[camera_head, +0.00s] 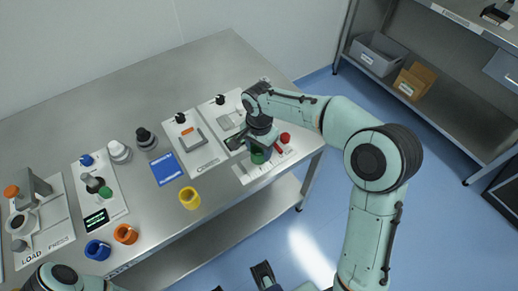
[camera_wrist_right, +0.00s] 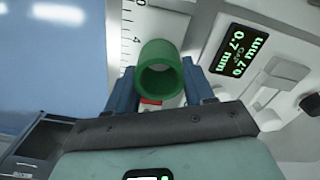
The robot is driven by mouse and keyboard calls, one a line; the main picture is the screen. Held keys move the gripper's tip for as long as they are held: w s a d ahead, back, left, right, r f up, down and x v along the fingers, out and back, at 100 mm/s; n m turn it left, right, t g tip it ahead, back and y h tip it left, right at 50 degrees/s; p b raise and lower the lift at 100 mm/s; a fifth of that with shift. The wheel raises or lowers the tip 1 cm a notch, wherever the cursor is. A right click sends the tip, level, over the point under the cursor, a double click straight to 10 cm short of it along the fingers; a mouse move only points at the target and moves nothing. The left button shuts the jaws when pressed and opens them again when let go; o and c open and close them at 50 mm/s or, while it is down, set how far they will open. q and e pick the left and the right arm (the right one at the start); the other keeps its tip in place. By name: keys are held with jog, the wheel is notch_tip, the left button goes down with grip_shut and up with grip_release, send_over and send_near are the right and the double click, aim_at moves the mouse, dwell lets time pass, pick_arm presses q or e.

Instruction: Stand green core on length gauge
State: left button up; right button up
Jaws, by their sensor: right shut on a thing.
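The green core (camera_head: 258,157) is a short hollow tube held in my right gripper (camera_head: 258,146). In the right wrist view the green core (camera_wrist_right: 161,72) sits between the two dark fingers of my right gripper (camera_wrist_right: 162,88), its open end facing the camera. Under it is a white plate with scale marks, which looks like the length gauge (camera_head: 246,175); its scale also shows in the right wrist view (camera_wrist_right: 128,38). I cannot tell whether core and plate touch. A dark gripper, apparently my left one (camera_head: 264,274), shows at the bottom edge; its opening is unclear.
A red knob (camera_head: 285,138) is close beside the right gripper. A lit display (camera_wrist_right: 239,50) shows 0.7 mm.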

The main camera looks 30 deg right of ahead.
jog(key=shift+f, duration=0.25)
jog(key=o, duration=0.6)
jog(key=shift+f, duration=0.1)
jog(key=o, duration=0.4)
notch_tip(320, 180, up, 12)
jog(key=shift+r+p, duration=0.25)
jog(key=shift+p, duration=0.8)
